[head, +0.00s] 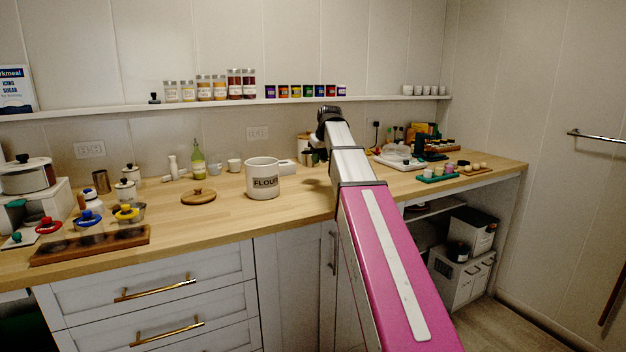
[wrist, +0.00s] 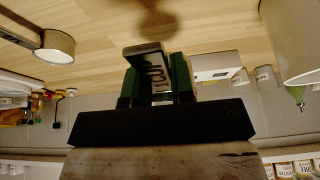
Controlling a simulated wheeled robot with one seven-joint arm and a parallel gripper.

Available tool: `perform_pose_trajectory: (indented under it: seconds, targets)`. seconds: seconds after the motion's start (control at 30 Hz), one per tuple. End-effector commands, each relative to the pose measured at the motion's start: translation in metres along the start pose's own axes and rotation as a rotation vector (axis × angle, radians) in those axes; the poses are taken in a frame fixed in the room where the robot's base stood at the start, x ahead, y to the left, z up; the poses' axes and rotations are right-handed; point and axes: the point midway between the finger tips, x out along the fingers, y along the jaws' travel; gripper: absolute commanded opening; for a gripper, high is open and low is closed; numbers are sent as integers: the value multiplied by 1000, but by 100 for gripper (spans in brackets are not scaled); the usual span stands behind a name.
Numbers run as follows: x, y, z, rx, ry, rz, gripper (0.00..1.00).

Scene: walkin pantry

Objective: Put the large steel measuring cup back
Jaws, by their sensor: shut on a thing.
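My gripper (wrist: 155,92) is shut on a flat grey metal piece with dark marked lettering, which I take to be the handle of the large steel measuring cup (wrist: 147,68). It is held above the wooden counter, and a soft shadow falls on the wood beyond it. The rest of the cup is hard to make out in the wrist view. In the head view my arm reaches over the counter and hides most of the gripper. A small grey metallic shape (head: 310,158) shows just left of the arm's end, but I cannot tell its outline.
An open white FLOUR canister (head: 263,180) stands left of my arm, its wooden lid (head: 198,197) beside it. A tray and dark appliance stand right. Bare counter lies in front of the canister.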

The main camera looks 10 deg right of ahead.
Motion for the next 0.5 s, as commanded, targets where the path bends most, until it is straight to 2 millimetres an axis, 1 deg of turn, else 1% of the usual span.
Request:
perform_pose_trajectory:
  seconds: [0.03,0.13,0.37,0.5]
  targets:
    - [9,-1,6,0,-2,-1,0]
    - [25,0,12,0,-1,-1,0]
    - [43,0,19,0,0,0,0]
    - [61,0,27,-1,-1,-1,0]
